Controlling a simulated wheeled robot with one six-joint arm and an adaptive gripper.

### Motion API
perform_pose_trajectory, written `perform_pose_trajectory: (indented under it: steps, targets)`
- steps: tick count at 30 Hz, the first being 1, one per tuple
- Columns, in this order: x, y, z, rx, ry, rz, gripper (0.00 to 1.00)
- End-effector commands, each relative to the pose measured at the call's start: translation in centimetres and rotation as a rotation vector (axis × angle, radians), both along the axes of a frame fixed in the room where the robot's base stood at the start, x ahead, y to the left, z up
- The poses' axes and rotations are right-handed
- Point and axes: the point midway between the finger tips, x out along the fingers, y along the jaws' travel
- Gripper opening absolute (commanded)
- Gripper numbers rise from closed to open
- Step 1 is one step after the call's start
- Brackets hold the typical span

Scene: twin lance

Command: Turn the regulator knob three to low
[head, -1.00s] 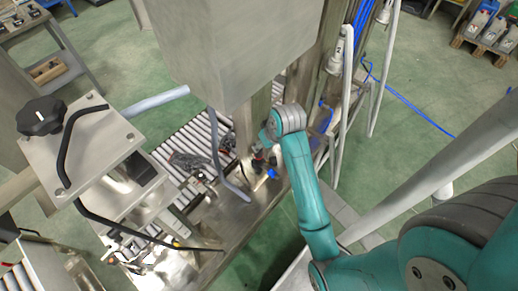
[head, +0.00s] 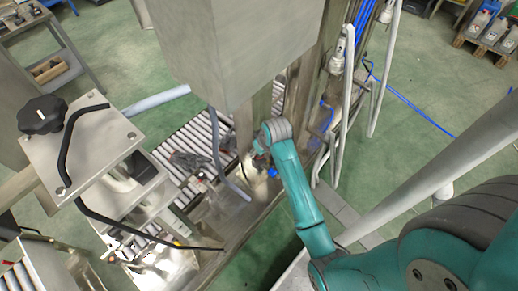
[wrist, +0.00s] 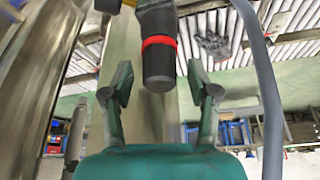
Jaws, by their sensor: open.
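In the wrist view a black cylindrical knob (wrist: 158,66) with a red ring hangs from a dark and yellowish body. It looks like a regulator knob, but no number or setting mark is readable. My gripper (wrist: 160,86) is open, its two fingers apart on either side of the knob's lower end, with gaps showing on both sides. I cannot tell how deep the knob sits between them. In the head view my gripper (head: 262,162) is small and partly hidden by my arm, beside the metal machine frame. The regulator cannot be made out clearly there.
A big metal box (head: 235,50) overhangs the roller conveyor (head: 205,135). A grey hose (head: 222,165) hangs close left of my gripper and also shows in the wrist view (wrist: 262,80). A black star knob (head: 41,115) sits on a plate at left.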

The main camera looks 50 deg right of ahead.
Motion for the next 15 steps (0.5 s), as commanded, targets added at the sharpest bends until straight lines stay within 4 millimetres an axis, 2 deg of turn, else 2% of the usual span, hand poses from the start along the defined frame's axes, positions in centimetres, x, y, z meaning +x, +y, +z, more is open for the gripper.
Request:
perform_pose_trajectory:
  steps: [1, 2, 6, 9, 15]
  targets:
    - [0.01, 0.0, 0.01, 0.0, 0.0, 0.0, 0.6]
    - [0.0, 0.0, 0.02, 0.0, 0.0, 0.0, 0.55]
    - [0.0, 0.0, 0.03, 0.0, 0.0, 0.0, 0.2]
    - [0.0, 0.0, 0.03, 0.0, 0.0, 0.0, 0.0]
    - [-0.01, -0.03, 0.02, 0.002, 0.001, 0.033, 0.0]
